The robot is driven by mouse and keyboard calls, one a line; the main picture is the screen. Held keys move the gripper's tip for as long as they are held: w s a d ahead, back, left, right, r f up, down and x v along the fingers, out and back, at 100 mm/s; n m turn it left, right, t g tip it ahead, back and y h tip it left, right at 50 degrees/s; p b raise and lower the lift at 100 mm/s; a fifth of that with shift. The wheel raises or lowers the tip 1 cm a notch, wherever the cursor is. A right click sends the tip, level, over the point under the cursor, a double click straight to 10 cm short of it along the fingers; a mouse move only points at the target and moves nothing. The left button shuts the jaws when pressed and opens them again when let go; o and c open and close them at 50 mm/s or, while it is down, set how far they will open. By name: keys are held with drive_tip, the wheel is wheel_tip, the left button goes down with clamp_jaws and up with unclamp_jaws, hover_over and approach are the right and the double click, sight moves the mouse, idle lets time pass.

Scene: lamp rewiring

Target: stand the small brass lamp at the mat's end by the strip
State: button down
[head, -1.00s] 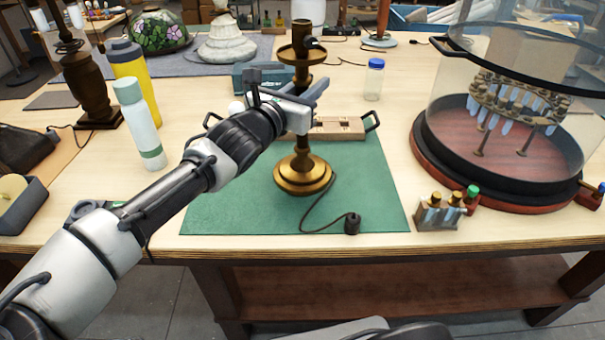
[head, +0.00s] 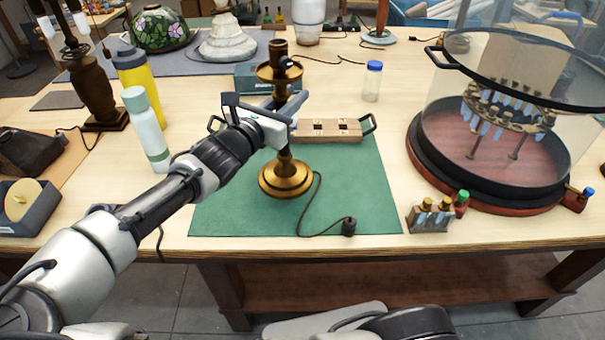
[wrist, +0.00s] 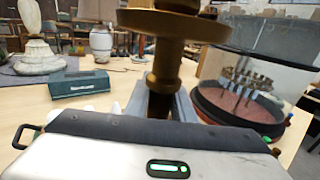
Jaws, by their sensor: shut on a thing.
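The small brass lamp (head: 286,178) is upright over the green mat (head: 355,190), left of the mat's middle. My gripper (head: 288,112) is shut on the lamp's stem from the left, below its upper dish. In the wrist view the brass stem (wrist: 165,65) stands between my fingers (wrist: 165,105). Whether the base touches the mat I cannot tell. The lamp's dark cord runs right to a black plug (head: 348,227) near the mat's front edge. A wooden strip with dark handles (head: 335,129) lies at the mat's back, behind the lamp, its left part hidden by my gripper.
A large glass-walled drum (head: 500,150) stands at right, with a small bottle rack (head: 428,216) before it. A pale green bottle (head: 146,130) and a yellow bottle (head: 140,85) stand left. A teal box (head: 262,78) is behind the gripper. The mat's right half is mostly clear.

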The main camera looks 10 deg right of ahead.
drive_tip(key=w+a+p, duration=0.3)
drive_tip(key=a+p, duration=0.4)
drive_tip(key=a, duration=0.8)
drive_tip(key=shift+a+r, duration=0.15)
idle(0.9)
drive_tip(key=shift+r+p, duration=0.1)
drive_tip(key=shift+p, duration=0.25)
drive_tip(key=shift+s+f+b, duration=0.1)
drive_tip(key=shift+f+b, duration=0.7)
drive_tip(key=shift+f, duration=1.8)
idle(1.5)
drive_tip(key=c, duration=1.4)
unclamp_jaws()
drive_tip(key=shift+c, duration=0.2)
drive_tip(key=b+v, duration=0.1)
drive_tip(key=v, duration=1.6)
drive_tip(key=shift+s, duration=0.15)
